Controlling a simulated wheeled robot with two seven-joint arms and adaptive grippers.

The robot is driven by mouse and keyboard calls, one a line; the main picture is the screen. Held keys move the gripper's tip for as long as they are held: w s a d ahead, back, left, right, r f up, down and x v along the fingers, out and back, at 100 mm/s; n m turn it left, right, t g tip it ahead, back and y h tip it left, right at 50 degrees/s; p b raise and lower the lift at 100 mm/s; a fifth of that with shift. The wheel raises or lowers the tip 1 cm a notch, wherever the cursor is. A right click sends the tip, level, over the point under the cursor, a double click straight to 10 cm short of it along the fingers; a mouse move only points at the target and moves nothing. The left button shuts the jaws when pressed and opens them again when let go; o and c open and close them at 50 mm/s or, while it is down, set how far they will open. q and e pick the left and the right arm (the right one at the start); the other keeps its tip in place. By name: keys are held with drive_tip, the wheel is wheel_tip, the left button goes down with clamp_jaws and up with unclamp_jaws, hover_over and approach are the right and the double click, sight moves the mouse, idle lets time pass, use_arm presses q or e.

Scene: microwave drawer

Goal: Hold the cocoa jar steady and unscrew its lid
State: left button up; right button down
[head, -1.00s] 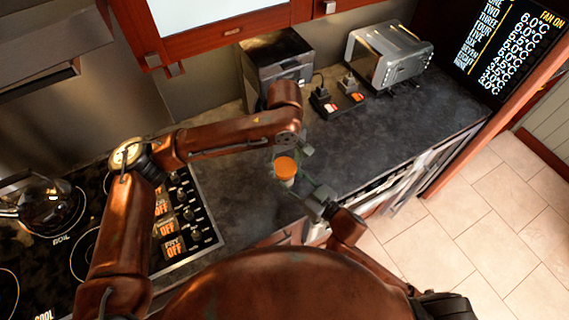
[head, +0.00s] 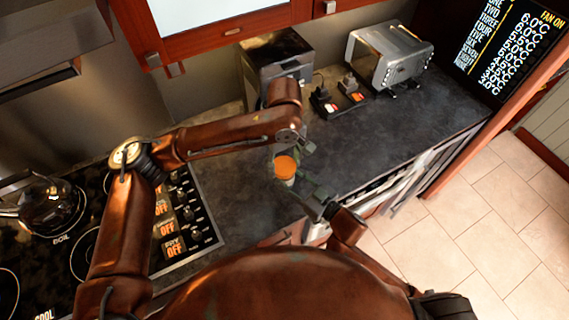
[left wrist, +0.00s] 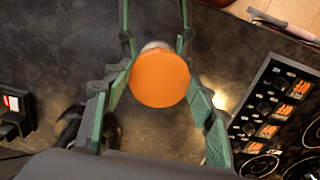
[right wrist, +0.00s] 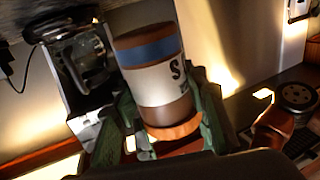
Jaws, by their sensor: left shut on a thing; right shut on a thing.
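The cocoa jar (head: 287,181) stands upright near the counter's front edge, with its orange lid (head: 284,165) on top. In the left wrist view the lid (left wrist: 160,78) is a full orange disc between my left gripper's green fingers and hides most of the jar. My left gripper (head: 293,156) reaches it from above and is shut on the lid. My right gripper (head: 302,187) comes in from the front right and is shut on the jar's body. In the right wrist view the jar (right wrist: 158,85) appears inverted, with a white label and blue band, between the green fingers.
A steel box-shaped appliance (head: 276,62) and a toaster-like metal appliance (head: 388,56) stand at the back. A socket block with plugs (head: 338,97) lies between them. A stove with a kettle (head: 48,207) and control knobs is at left. The counter (head: 400,125) right of the jar is clear.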

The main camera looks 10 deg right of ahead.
use_arm(q)
drive_tip(key=shift+r, duration=0.8)
drive_tip(key=shift+r, duration=0.1)
